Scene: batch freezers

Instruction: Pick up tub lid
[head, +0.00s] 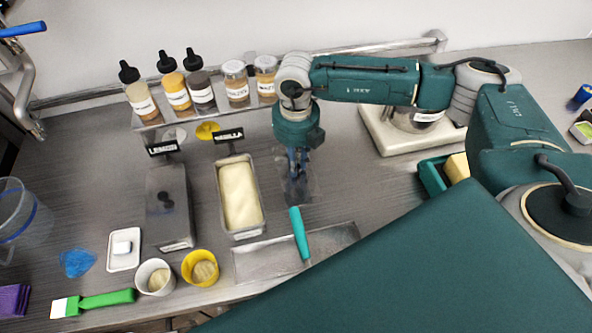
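My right gripper (297,172) points down at the middle of the counter, right of the vanilla tub. Its fingers are small and dark, and I cannot tell whether they are apart or closed. A clear or greyish flat piece (307,190), perhaps the tub lid, shows under and around the fingertips; contact is unclear. The vanilla tub (240,198) is uncovered and filled with pale cream ice cream. The lemon tub (168,228) to its left is covered by a dark grey lid with a black knob (166,202). My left gripper is out of view.
A teal-handled spatula (300,235) lies just in front of the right gripper, over a metal tray (262,262). White (154,278) and yellow (201,268) cups stand at the front. Bottles and jars (203,92) line the back rack. A teal box (434,176) is at right.

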